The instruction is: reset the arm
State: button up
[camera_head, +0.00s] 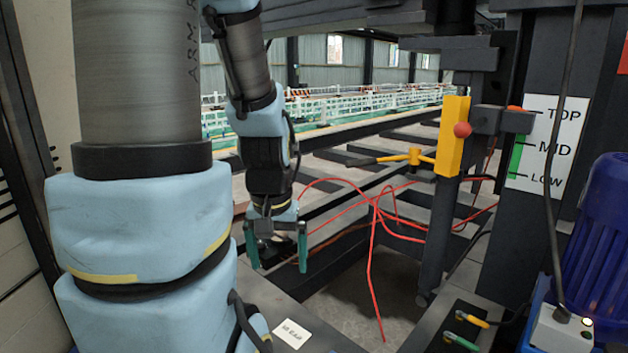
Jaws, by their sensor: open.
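My arm shows in the left half of the head view, with a large light-blue and grey link close to the camera. Its far part hangs down behind that link. My gripper (278,248) points downward at the end of it, with two green-tipped fingers apart and nothing between them. It hangs in front of dark rails and beams, left of the red cables (373,225). I cannot tell whether a finger touches a beam behind it.
A yellow block with a red knob (462,130) and a yellow lever (410,157) stand right of the gripper. A TOP/MID/LOW gauge plate (540,145), a blue motor (600,240) and coloured handles (470,320) are at the right. A dark post (435,240) stands between.

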notch_tip(320, 180, up, 15)
jog(key=p, duration=1.3)
